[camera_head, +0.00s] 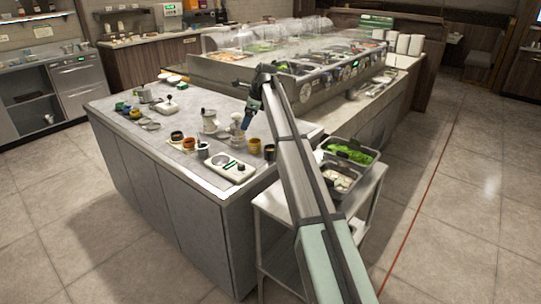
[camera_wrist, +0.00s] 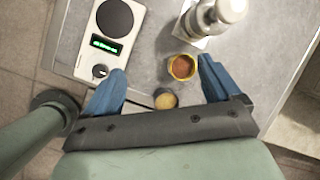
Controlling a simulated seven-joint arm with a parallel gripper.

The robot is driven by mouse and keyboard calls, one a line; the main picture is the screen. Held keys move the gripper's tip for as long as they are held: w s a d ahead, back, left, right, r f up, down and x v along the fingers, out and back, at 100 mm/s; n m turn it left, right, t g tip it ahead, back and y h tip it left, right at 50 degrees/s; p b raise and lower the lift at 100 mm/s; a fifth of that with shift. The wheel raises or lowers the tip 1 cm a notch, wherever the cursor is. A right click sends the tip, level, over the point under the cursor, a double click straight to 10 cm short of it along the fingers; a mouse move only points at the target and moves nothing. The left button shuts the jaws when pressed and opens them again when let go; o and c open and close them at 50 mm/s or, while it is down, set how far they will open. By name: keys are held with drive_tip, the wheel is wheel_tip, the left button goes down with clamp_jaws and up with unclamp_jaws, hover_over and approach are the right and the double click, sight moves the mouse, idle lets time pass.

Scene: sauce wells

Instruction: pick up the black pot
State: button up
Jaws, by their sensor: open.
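In the wrist view a small black pot (camera_wrist: 166,104) with a yellowish fill stands on the grey counter, its near side partly hidden by my gripper's dark crossbar. A yellow pot (camera_wrist: 182,68) with a reddish-brown fill stands close beside it. My gripper (camera_wrist: 162,68) has its two blue fingers spread wide, with nothing held between them. Both pots show between the fingers, below them. In the head view my gripper (camera_head: 246,122) is above the counter, with the yellow pot (camera_head: 254,146) and the black pot (camera_head: 269,153) below and to its right.
A white scale (camera_head: 231,167) with a green display lies left of the pots. A metal dispenser (camera_head: 236,124) stands close to the yellow pot. More small pots (camera_head: 190,144), some dark, stand further left. The counter's right edge is near the black pot.

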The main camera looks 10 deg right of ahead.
drive_tip(key=m+g, duration=0.1)
drive_tip(key=m, duration=0.1)
approach(271, 153)
wheel_tip(271, 153, up, 3)
drive_tip(key=w, duration=0.3)
drive_tip(key=d, duration=0.1)
drive_tip(key=x, duration=0.8)
drive_tip(key=shift+s+a+f, duration=0.1)
drive_tip(key=shift+s, duration=0.1)
drive_tip(key=shift+x, duration=2.6)
drive_tip(key=shift+s+f, duration=0.1)
drive_tip(key=shift+s, duration=0.05)
drive_tip(key=shift+c, duration=0.3)
drive_tip(key=c, duration=1.2)
drive_tip(key=shift+o, duration=0.2)
